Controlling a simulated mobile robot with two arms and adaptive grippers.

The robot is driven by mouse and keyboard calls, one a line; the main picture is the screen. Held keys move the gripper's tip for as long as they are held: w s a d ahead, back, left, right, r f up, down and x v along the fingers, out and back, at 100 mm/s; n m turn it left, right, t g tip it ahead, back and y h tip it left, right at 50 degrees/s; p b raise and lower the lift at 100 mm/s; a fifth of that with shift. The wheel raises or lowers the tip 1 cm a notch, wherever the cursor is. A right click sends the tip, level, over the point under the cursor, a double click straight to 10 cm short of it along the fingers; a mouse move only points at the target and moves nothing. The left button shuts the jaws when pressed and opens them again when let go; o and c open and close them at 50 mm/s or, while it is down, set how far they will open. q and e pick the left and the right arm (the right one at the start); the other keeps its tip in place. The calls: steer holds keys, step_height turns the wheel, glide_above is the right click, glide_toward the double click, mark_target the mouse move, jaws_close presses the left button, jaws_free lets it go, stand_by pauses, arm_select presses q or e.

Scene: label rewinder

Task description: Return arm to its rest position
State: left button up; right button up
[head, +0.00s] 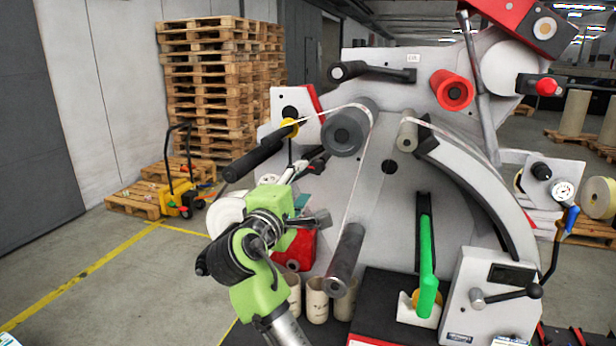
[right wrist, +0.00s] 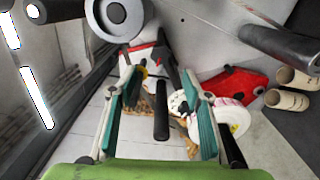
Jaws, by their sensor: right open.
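The label rewinder (head: 390,215) is a light grey machine with a white web over dark rollers. My right gripper (head: 300,172), on a green arm, is in front of the machine's left side, just below that bar. In the right wrist view its teal-padded fingers (right wrist: 163,115) stand apart. A black bar (right wrist: 161,112) shows between them, clear of both pads; I cannot tell its depth. My left gripper is not in view.
A red box (head: 298,250) and several cardboard cores (head: 316,300) stand below my right gripper. A white roll (head: 226,213) is behind my arm. A green handle (head: 426,255) and a control box (head: 492,300) are to the right.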

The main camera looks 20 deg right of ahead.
steer(key=shift+v, duration=1)
steer(key=shift+d, duration=0.1)
